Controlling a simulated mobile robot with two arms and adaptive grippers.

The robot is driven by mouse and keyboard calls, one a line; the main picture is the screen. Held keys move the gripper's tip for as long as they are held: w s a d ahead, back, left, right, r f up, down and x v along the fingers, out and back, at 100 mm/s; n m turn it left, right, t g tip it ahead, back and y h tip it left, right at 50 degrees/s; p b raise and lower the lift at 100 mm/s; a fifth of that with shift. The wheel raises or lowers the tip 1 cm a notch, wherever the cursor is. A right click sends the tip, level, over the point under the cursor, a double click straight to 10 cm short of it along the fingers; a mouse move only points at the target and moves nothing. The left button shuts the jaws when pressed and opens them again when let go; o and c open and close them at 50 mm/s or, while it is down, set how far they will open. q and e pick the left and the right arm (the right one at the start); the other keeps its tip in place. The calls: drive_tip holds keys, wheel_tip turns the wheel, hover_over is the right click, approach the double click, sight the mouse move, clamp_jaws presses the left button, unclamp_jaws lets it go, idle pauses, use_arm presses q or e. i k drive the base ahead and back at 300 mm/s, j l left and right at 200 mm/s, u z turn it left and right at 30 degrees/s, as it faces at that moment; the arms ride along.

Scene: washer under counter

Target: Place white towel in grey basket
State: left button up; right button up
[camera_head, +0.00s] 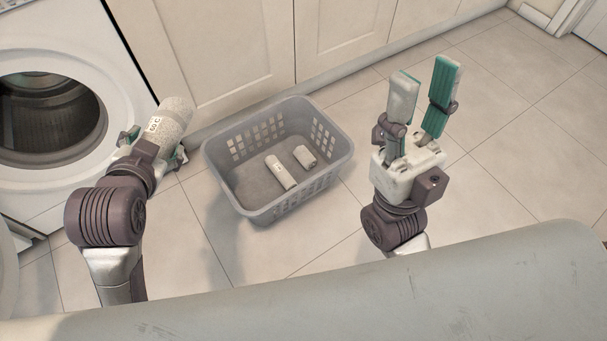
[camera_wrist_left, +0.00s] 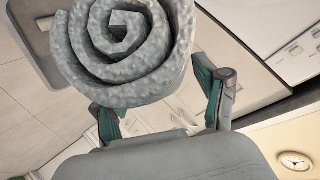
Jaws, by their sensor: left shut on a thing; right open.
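My left gripper (camera_head: 152,147) is shut on a rolled white towel (camera_head: 170,120), held between the washer and the basket, to the left of the basket. In the left wrist view the towel's spiral end (camera_wrist_left: 125,45) sits between the two fingers of the left gripper (camera_wrist_left: 160,105). The grey basket (camera_head: 230,190) stands on the floor in the middle of the head view. Two small rolled light items lie inside it, one at the centre (camera_head: 281,172) and one further right (camera_head: 304,156). My right gripper (camera_head: 418,105) is open and empty, to the right of the basket.
A white washer (camera_head: 140,88) with its round drum opening (camera_head: 45,120) is at the left. Cream cabinets (camera_head: 345,35) stand behind the basket. The tiled floor (camera_head: 510,130) to the right is clear.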

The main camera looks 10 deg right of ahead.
sight(264, 195)
drive_tip(key=i+l+u, duration=0.15)
drive_tip(key=l+u, duration=0.2)
drive_tip(key=l, duration=0.55)
drive_tip(key=i+l+u, duration=0.1)
drive_tip(key=l+u, duration=0.25)
drive_tip(key=l, duration=0.55)
drive_tip(key=l+u, duration=0.3)
drive_tip(key=l, duration=0.6)
drive_tip(key=i+l+u, duration=0.35)
drive_tip(key=i+l, duration=0.15)
drive_tip(key=l, duration=0.25)
drive_tip(key=i+l+u, duration=0.15)
drive_tip(key=l, duration=0.25)
drive_tip(key=i+l+u, duration=0.2)
drive_tip(key=l, duration=0.2)
